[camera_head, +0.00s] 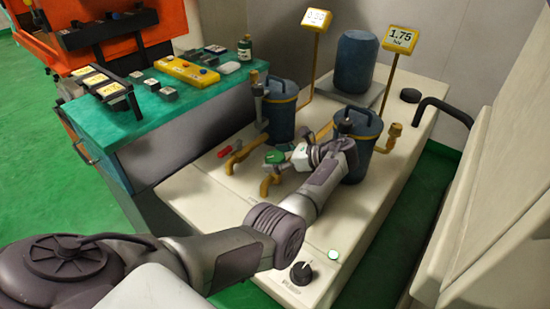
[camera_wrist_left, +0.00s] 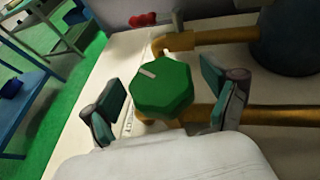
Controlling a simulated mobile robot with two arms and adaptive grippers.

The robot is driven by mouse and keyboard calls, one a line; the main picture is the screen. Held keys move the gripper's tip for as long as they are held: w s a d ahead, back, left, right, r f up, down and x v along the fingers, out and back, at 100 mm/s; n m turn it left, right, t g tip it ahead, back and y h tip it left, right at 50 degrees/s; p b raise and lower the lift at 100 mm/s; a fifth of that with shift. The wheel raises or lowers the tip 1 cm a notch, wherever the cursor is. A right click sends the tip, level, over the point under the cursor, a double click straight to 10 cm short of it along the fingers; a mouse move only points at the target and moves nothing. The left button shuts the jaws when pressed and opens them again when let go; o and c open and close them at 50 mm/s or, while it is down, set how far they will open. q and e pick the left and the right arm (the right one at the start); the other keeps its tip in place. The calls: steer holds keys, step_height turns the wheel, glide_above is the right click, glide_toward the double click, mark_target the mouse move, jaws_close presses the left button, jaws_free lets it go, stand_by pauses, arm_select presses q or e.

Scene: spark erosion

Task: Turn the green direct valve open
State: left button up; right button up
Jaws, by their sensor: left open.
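The green direct valve has an octagonal green knob (camera_wrist_left: 168,98) with a pale line marked across its top. In the left wrist view it sits between the two teal-padded fingers of my left gripper (camera_wrist_left: 162,84). The fingers are open, one on each side, with a visible gap at least on the left; contact on the right is hard to tell. In the head view the green knob (camera_head: 274,157) is at the tip of my left gripper (camera_head: 284,152), above a brass pipe (camera_head: 268,184). My right gripper is not in view.
A red-handled valve (camera_head: 226,151) is close by on its own brass pipe. Two blue-grey filter canisters (camera_head: 283,112) (camera_head: 366,132) stand behind on the pale machine top (camera_head: 215,205). Gauges (camera_head: 400,38) rise behind.

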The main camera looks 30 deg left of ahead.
arm_select(q)
steer(key=shift+d, duration=0.1)
steer(key=v, duration=1.1)
steer(key=shift+d+r, duration=0.15)
steer(key=shift+d, duration=0.2)
